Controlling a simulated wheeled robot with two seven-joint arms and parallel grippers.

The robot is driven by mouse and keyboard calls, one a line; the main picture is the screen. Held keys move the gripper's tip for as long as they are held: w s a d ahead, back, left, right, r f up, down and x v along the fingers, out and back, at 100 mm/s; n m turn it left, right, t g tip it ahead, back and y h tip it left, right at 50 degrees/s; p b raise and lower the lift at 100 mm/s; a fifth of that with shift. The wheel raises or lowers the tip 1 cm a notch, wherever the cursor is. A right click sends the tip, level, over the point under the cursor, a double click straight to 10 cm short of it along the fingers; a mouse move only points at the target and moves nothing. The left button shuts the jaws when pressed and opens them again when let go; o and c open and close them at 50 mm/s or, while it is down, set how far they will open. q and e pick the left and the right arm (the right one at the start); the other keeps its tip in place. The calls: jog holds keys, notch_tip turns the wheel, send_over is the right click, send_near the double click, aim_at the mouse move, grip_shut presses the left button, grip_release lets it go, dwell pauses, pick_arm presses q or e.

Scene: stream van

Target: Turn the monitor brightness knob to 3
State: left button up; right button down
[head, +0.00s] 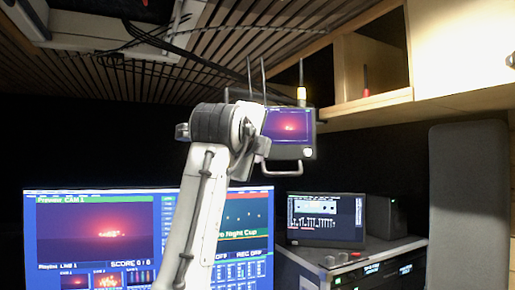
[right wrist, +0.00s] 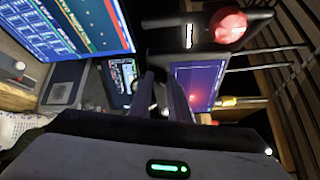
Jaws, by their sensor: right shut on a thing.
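The small monitor (head: 288,124) with a purple-red picture hangs at upper centre in the head view, partly behind my right arm (head: 213,165). A pale round knob (head: 308,153) shows at its lower right corner. In the right wrist view the same monitor (right wrist: 196,86) appears turned sideways. My right gripper (right wrist: 165,98) has its dark fingers close together at that corner, shut on the brightness knob, which they mostly hide. The knob's setting cannot be read. In the head view my right fingers cannot be made out. My left gripper is not in view.
Antennas (head: 263,75) rise beside the small monitor. A red round object (right wrist: 229,25) is near it in the wrist view. Below are a large screen (head: 95,240), a smaller screen (head: 325,218) and an equipment case (head: 345,262). Wooden shelving (head: 372,60) is at upper right.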

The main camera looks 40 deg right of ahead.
dwell(0.4)
jog(key=c, duration=1.7)
grip_release()
jog(key=shift+o, duration=0.2)
